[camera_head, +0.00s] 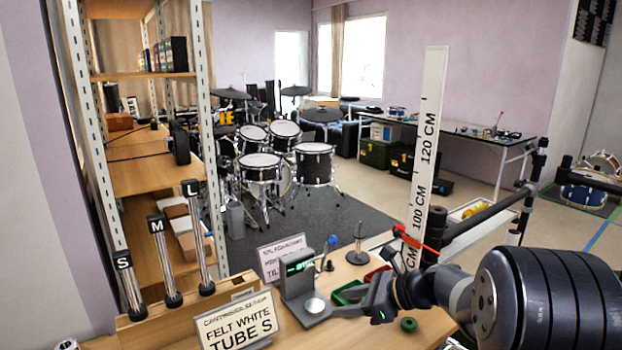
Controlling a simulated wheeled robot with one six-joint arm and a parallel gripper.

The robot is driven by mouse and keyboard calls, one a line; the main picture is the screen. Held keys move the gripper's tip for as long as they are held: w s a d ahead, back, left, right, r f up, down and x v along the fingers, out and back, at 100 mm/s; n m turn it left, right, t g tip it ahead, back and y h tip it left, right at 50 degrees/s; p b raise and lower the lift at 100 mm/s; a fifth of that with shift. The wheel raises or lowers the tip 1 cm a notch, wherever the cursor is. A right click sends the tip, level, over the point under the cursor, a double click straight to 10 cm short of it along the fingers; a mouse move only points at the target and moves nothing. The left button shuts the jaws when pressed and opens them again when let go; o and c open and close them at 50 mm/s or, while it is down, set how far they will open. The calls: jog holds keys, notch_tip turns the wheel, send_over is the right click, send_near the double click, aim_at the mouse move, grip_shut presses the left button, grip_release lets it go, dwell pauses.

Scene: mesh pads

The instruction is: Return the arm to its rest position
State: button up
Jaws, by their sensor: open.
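My arm (455,290) comes in from the lower right and reaches left over the wooden table. My gripper (358,303) is at its end, low above the table top, beside a small grey device with a lit green display (298,268). The jaws are open, and I see nothing held between them. The exact gap to the table and to the device is hard to tell.
A green tray (345,292) and a red tray (376,273) are close behind my gripper. A green ring (408,324) lies beside it. Tubes marked S, M, L (162,262) stand left. A tall ruler (425,150) rises behind my arm.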

jog(key=w+a, duration=0.1)
jog(key=w, duration=0.1)
jog(key=w+a+f, duration=0.1)
jog(key=w+a, duration=0.1)
jog(key=w, duration=0.1)
jog(key=w+a, duration=0.2)
jog(key=shift+w+a+f, duration=0.2)
jog(key=shift+w, duration=0.2)
jog(key=shift+f, duration=0.45)
jog(key=shift+s, duration=0.1)
